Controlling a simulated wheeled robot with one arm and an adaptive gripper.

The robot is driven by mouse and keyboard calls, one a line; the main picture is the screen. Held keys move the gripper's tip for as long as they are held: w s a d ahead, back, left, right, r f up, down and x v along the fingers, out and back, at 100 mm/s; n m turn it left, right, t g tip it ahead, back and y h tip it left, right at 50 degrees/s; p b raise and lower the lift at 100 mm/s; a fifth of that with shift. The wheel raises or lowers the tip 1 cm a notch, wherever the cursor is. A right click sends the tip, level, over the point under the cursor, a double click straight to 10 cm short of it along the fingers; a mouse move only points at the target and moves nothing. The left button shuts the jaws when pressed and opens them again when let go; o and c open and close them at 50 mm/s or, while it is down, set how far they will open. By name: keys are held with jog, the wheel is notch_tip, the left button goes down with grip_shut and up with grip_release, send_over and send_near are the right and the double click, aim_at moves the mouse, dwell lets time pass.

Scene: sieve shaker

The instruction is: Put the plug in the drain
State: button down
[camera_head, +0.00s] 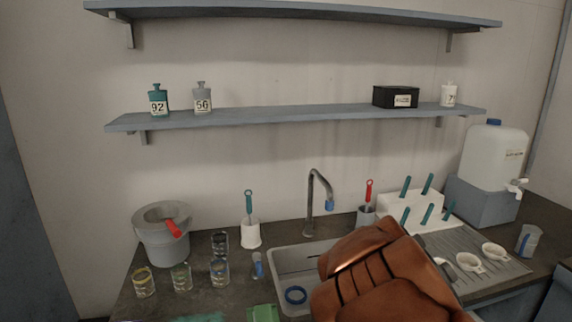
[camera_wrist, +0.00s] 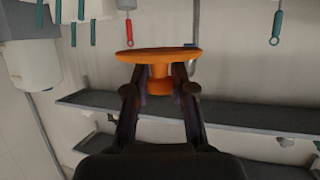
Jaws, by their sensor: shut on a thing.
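An orange plug (camera_wrist: 158,54), with a wide flat disc and a narrower stem, is in my gripper (camera_wrist: 160,80) in the wrist view. The two fingers are shut on its stem. In the head view the grey sink (camera_head: 283,257) is at the bottom centre. A blue ring (camera_head: 296,295) lies on its floor at the left and looks like the drain's rim. My copper-coloured arm covers the sink's right part. My gripper and the plug are hidden in the head view.
A tap (camera_head: 311,204) stands behind the sink. A brush holder (camera_head: 250,235), glass jars (camera_head: 181,277) and a grey bucket (camera_head: 162,235) stand left. A white rack (camera_head: 398,205), scoops on a drainboard (camera_head: 512,268) and a water container (camera_head: 492,153) are right. A shelf (camera_head: 300,118) runs above.

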jog(key=shift+s+a+r+m+h, duration=0.25)
jog(key=shift+a+m+h, duration=0.1)
jog(key=shift+m+h, duration=0.4)
jog(key=shift+s+a+r+m+h, duration=0.1)
jog(key=shift+s+a+m+h, duration=0.25)
jog(key=shift+h, duration=0.3)
notch_tip(320, 180, down, 14)
jog(key=w+n+y, duration=0.2)
jog(key=n+y, duration=0.1)
jog(key=shift+w+r+y, duration=0.25)
jog(key=shift+w+y, duration=0.05)
jog(key=shift+y, duration=0.1)
jog(key=shift+d, duration=0.1)
